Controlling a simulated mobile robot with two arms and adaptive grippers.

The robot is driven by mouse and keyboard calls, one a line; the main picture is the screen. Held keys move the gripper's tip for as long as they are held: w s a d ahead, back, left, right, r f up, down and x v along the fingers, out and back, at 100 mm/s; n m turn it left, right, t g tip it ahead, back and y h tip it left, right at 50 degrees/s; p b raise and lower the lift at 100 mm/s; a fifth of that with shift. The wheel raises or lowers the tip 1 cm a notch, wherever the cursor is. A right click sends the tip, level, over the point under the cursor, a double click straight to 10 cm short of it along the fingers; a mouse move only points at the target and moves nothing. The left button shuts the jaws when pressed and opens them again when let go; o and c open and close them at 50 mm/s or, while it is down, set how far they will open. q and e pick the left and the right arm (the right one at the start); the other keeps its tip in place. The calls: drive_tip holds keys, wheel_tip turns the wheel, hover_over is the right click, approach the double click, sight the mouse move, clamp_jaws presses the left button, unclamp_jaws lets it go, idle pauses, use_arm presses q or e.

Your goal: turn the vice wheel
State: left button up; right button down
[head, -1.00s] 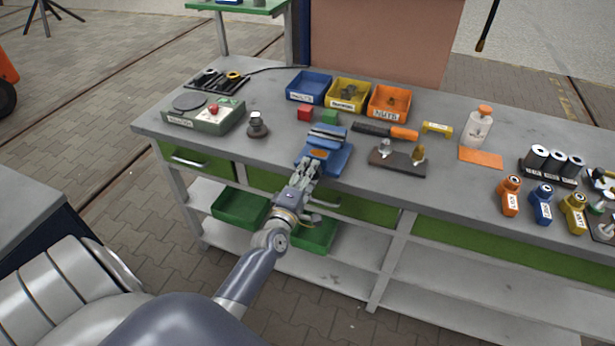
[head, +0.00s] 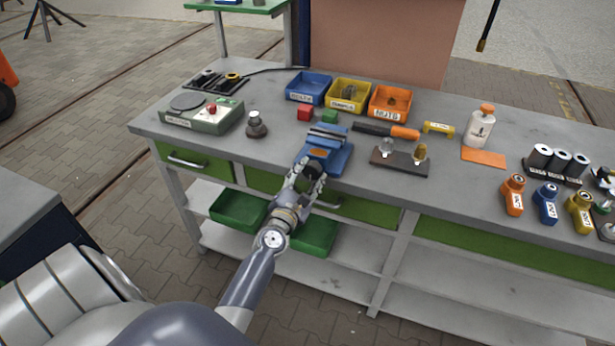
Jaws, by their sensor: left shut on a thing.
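The blue vice (head: 328,150) is fixed near the front edge of the grey workbench. Its dark wheel (head: 314,171) faces me at the front of the vice, partly covered by my fingers. My left gripper (head: 308,178) is at the wheel with its fingers around it, shut on it. My left arm comes up to it from below. My right gripper is not in view.
Blue, yellow and orange bins (head: 390,101) stand behind the vice. Green drawers (head: 362,209) lie below the bench edge.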

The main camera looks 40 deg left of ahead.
use_arm(q)
drive_tip(key=n, duration=0.5)
drive_tip(key=shift+d+n, duration=0.15)
drive_tip(key=shift+n, duration=0.15)
drive_tip(key=shift+n+p, duration=0.5)
drive_tip(key=shift+n, duration=1.8)
drive_tip(key=shift+w+d+f, duration=0.1)
drive_tip(key=o, duration=1.1)
drive_tip(key=shift+c, duration=0.2)
